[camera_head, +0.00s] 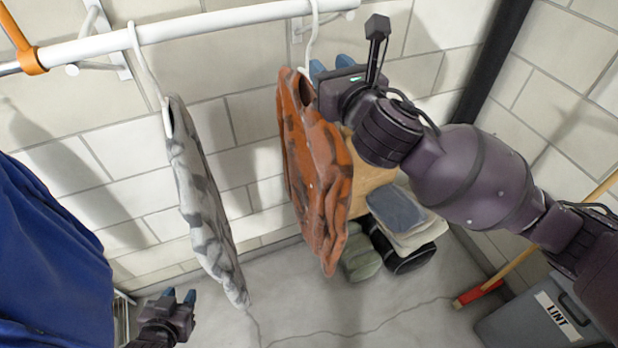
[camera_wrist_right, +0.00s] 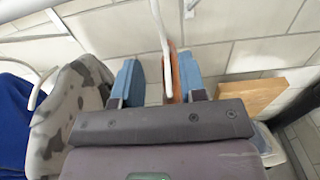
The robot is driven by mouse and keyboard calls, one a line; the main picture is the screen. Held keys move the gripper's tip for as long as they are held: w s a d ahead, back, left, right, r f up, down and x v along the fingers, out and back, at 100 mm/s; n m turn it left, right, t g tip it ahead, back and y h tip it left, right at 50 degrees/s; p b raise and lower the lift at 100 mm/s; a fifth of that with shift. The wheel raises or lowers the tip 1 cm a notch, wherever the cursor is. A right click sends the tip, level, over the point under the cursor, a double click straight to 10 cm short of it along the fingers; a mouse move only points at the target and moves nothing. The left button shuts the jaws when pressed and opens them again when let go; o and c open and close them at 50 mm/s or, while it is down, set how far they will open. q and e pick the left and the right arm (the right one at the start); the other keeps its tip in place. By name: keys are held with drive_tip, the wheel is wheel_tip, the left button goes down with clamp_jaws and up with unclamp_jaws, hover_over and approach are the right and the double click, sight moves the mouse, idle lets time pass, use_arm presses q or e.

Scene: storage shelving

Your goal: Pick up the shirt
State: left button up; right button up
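An orange-brown patterned shirt (camera_head: 312,170) hangs on a white hanger (camera_head: 312,35) from the rail. A grey patterned shirt (camera_head: 203,195) hangs to its left, and a blue garment (camera_head: 45,255) hangs at the far left. My right gripper (camera_head: 331,65) is at the top of the orange shirt. In the right wrist view its blue fingers stand apart, with the hanger hook (camera_wrist_right: 161,35) and a strip of orange shirt (camera_wrist_right: 172,75) between them. Contact cannot be seen. My left gripper (camera_head: 179,296) is low, left of the grey shirt's hem, open and empty.
The white rail (camera_head: 210,22) runs along the pale block wall. Folded cloths (camera_head: 395,210) and rolled items (camera_head: 362,255) lie behind the orange shirt. A grey bin (camera_head: 525,320) marked LINT and a broom (camera_head: 480,292) stand at right. The middle floor is clear.

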sight(310, 49)
drive_tip(key=shift+p+x, duration=0.6)
drive_tip(key=shift+x, duration=4.25)
drive_tip(key=shift+d+f, duration=0.1)
drive_tip(key=shift+f, duration=0.05)
drive_tip(key=shift+c, duration=0.4)
clamp_jaws()
